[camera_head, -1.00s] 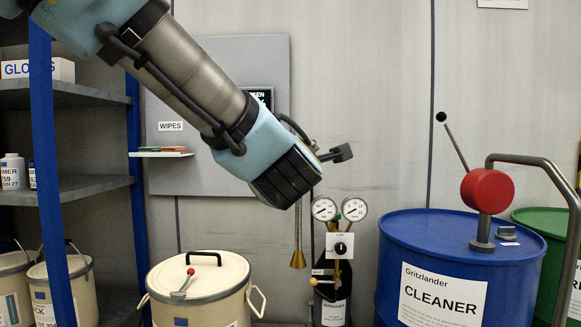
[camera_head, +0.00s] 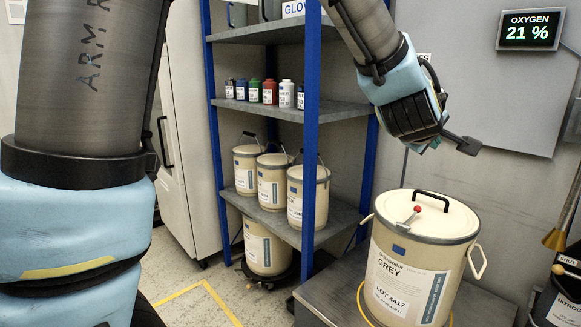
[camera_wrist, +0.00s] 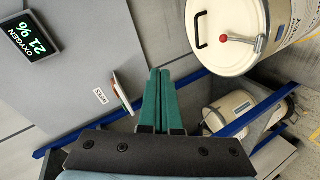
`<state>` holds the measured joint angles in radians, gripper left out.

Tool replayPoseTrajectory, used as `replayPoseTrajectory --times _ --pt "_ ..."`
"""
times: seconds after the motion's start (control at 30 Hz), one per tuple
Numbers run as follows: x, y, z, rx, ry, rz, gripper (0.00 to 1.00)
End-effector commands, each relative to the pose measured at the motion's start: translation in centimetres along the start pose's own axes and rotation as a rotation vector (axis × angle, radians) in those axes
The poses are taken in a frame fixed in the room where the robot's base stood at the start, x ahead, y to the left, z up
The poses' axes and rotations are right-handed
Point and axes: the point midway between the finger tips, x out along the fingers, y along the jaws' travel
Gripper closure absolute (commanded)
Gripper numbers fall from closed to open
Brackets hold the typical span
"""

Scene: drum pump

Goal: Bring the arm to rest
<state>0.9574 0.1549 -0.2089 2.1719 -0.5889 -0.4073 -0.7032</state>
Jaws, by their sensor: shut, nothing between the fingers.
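My arm hangs raised in the head view, with its blue and black wrist end above and behind the cream GREY drum (camera_head: 385,265). My gripper (camera_wrist: 161,70) shows in the wrist view as two green fingers, shut together with nothing between them. In the head view the fingers are mostly hidden by the wrist. The gripper is clear of the drum, whose lid with a black handle and red-tipped lever shows at the top right of the wrist view (camera_wrist: 226,50).
A blue-posted shelf (camera_head: 268,113) holds small bottles (camera_head: 269,91) and cream pails (camera_head: 273,181). A grey wall panel bears an oxygen display (camera_head: 529,30) reading 21 %. Yellow floor lines run at lower left.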

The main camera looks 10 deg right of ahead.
Motion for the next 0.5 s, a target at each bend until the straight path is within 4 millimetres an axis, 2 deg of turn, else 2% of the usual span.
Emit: replayPoseTrajectory --times 0.03,0.13,0.2,0.27,0.3,0.37,0.5 --pt "-0.5 -2.5 -3.4 0.052 0.013 -0.071 1.00" --pt "-1.9 -7.9 -8.1 0.160 0.002 -0.207 1.00" --pt "-3.6 -11.8 -10.9 0.223 -0.017 -0.307 1.00" --pt "-5.4 -15.1 -13.2 0.270 -0.041 -0.392 1.00" --pt "-6.8 -17.3 -14.5 0.296 -0.060 -0.449 1.00" --pt "-9.3 -20.5 -16.2 0.331 -0.097 -0.533 1.00" --pt "-16.1 -27.5 -18.8 0.380 -0.211 -0.719 1.00"
